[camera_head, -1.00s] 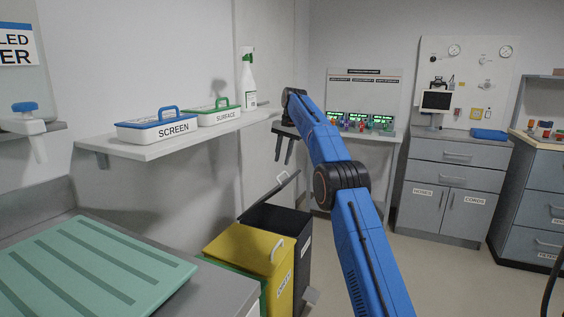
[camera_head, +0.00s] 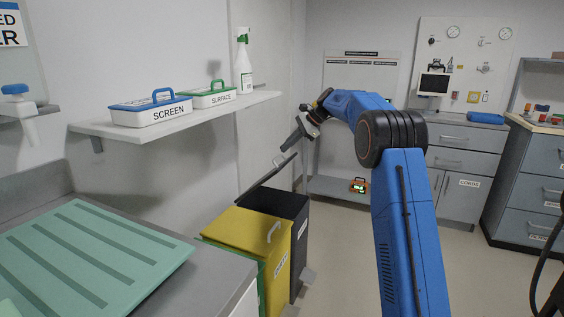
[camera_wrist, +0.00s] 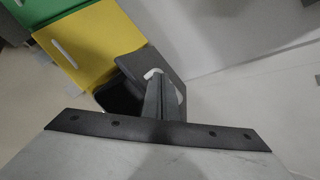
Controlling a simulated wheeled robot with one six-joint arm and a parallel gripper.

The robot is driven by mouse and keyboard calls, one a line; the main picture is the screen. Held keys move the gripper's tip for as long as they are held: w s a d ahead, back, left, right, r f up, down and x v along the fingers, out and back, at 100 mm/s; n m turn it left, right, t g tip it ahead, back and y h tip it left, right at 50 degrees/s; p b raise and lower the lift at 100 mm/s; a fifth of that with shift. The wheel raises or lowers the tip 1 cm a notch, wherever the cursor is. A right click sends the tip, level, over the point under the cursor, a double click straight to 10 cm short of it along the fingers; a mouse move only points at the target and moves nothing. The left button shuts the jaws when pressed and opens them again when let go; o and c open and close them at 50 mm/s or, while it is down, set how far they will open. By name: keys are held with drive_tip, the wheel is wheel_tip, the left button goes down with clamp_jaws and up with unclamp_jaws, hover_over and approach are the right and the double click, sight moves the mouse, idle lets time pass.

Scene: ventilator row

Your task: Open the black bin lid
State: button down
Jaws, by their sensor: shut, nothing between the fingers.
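The black bin (camera_head: 291,207) stands behind the yellow bin. Its lid (camera_head: 262,183) is raised and tilted up, and a dark gap shows beneath it. My gripper (camera_head: 284,148) is shut and empty, at the lid's raised upper edge. In the wrist view, my gripper's fingers (camera_wrist: 165,100) lie across the lid (camera_wrist: 152,62), over its pale handle (camera_wrist: 181,95). The black bin's dark opening (camera_wrist: 118,98) shows beside the lid.
The yellow bin (camera_head: 245,243) is closed, in front of the black bin. A counter (camera_head: 215,262) is at left.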

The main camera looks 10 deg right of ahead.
drive_tip(key=s+d+f+m+t+y, duration=0.2)
drive_tip(key=s+d+m+t, duration=0.25)
drive_tip(key=m, duration=0.45)
drive_tip(key=shift+g, duration=0.35)
drive_tip(key=x, duration=0.9)
drive_tip(key=shift+s+a, duration=0.1)
drive_tip(key=shift+s, duration=0.05)
drive_tip(key=w+a+r, duration=0.7)
drive_tip(key=w+a, duration=0.1)
drive_tip(key=a, duration=0.3)
drive_tip(key=shift+r, duration=0.25)
